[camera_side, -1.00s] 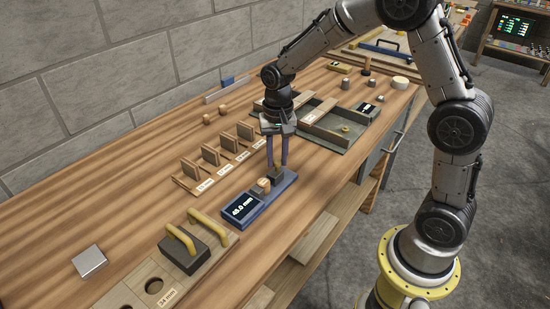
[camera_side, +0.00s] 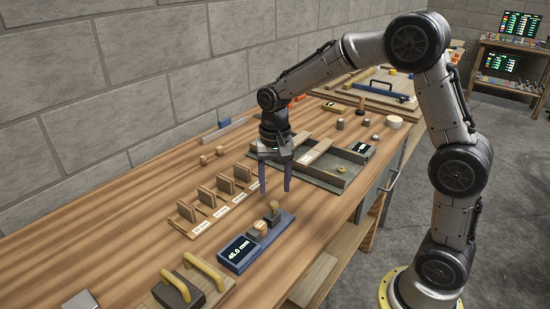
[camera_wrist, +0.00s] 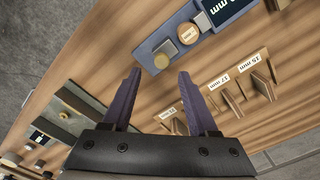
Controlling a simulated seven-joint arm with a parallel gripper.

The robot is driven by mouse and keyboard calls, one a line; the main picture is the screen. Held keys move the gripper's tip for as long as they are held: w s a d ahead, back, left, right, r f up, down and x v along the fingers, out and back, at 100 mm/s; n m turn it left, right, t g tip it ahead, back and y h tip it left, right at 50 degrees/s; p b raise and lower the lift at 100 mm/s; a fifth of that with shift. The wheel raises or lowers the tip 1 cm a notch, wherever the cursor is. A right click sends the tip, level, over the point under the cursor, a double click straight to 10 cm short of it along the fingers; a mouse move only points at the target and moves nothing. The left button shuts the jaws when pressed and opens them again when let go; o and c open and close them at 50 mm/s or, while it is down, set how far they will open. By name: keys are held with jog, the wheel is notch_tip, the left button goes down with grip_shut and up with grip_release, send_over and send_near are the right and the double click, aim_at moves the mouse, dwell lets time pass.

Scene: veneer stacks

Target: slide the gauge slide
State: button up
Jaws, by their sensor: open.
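The gauge (camera_side: 283,228) is a blue base on the bench with a lit display (camera_side: 237,250) that seems to read 46.0 mm. A round wooden piece (camera_side: 260,226) sits between the display and the gauge slide (camera_side: 272,218), a dark block with a brass-coloured knob. The wrist view shows the gauge (camera_wrist: 207,42), the wooden piece (camera_wrist: 187,34) and the slide's knob (camera_wrist: 161,61). Whether the slide touches the wooden piece is unclear. My gripper (camera_side: 275,191) is open and empty above the slide, its fingers apart; they also show in the wrist view (camera_wrist: 159,74).
Labelled wooden stands (camera_side: 225,186) holding thin pieces stand behind the gauge. A grey tray (camera_side: 336,173) with wooden strips is to the right. Bare bench lies left of the stands.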

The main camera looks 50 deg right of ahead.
notch_tip(320, 180, up, 9)
dwell(0.3)
jog(key=shift+r, duration=0.1)
notch_tip(320, 180, up, 4)
jog(key=r+t, duration=0.1)
send_over(275, 202)
jog(key=s, duration=0.3)
jog(key=s+a+r+n+t, duration=0.2)
jog(key=s+r, duration=0.1)
jog(key=s, duration=0.5)
jog(key=s+f+n+t, duration=0.2)
jog(key=s+f+n, duration=0.5)
jog(key=s, duration=0.4)
jog(key=shift+s+a+t, duration=0.15)
jog(key=shift+s+t, duration=0.15)
